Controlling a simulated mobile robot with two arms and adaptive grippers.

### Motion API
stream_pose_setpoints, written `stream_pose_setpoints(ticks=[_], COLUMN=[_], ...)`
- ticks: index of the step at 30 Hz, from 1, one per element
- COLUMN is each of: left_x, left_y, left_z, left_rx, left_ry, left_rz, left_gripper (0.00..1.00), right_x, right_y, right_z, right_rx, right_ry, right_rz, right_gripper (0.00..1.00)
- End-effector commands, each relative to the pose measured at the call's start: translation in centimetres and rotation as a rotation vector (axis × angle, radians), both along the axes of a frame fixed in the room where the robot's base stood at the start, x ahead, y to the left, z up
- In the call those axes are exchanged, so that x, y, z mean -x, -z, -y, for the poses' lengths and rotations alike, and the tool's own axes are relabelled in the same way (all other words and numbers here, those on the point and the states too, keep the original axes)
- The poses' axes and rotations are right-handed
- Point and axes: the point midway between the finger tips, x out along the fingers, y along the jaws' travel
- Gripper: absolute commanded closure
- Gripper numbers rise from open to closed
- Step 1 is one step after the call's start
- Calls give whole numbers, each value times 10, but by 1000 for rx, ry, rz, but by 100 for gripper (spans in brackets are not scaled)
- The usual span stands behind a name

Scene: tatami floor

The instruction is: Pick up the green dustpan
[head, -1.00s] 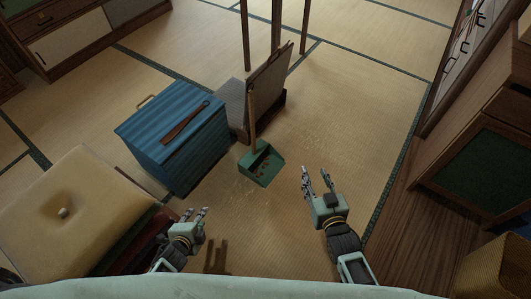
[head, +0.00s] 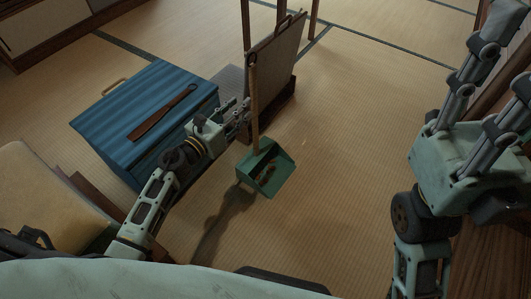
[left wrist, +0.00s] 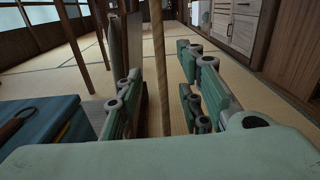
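The green dustpan (head: 268,182) is on the tatami in the middle of the head view, its opening facing me, with small brown bits in it. Its long wooden handle (head: 254,95) stands upright. My left gripper (head: 243,112) is beside the handle, above the pan. In the left wrist view the handle (left wrist: 159,60) shows between the spread fingers of my left gripper (left wrist: 160,95), with space on both sides. My right gripper (head: 512,65) is large at the right edge, fingers apart, empty and away from the dustpan.
A blue box (head: 105,110) with a brown wooden item (head: 162,112) on its lid stands left, under my left arm. A legless chair (head: 272,72) stands just behind the handle. A cushion (head: 45,190) is at far left. The floor right of the dustpan is clear.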

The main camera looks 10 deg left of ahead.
Motion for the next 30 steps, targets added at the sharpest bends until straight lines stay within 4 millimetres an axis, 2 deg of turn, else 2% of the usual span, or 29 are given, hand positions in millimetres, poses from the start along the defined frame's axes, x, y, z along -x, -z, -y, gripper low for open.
stream_pose_setpoints(ticks=[3,11,21,30], left_x=[-5,-30,-70,-73], left_y=[-2,-3,-4,-5], left_z=[3,13,28,30], left_rx=[-29,-28,-26,-24], left_ry=[7,7,6,6], left_rz=[20,19,17,16], left_gripper=[66,66,66,66], right_x=[10,10,13,13], right_y=[-1,-4,-8,-9], right_z=[2,2,1,1], right_rx=[-9,-7,-3,-2], right_ry=[-3,-2,0,0], right_rz=[31,43,74,75], right_gripper=[60,60,60,60])
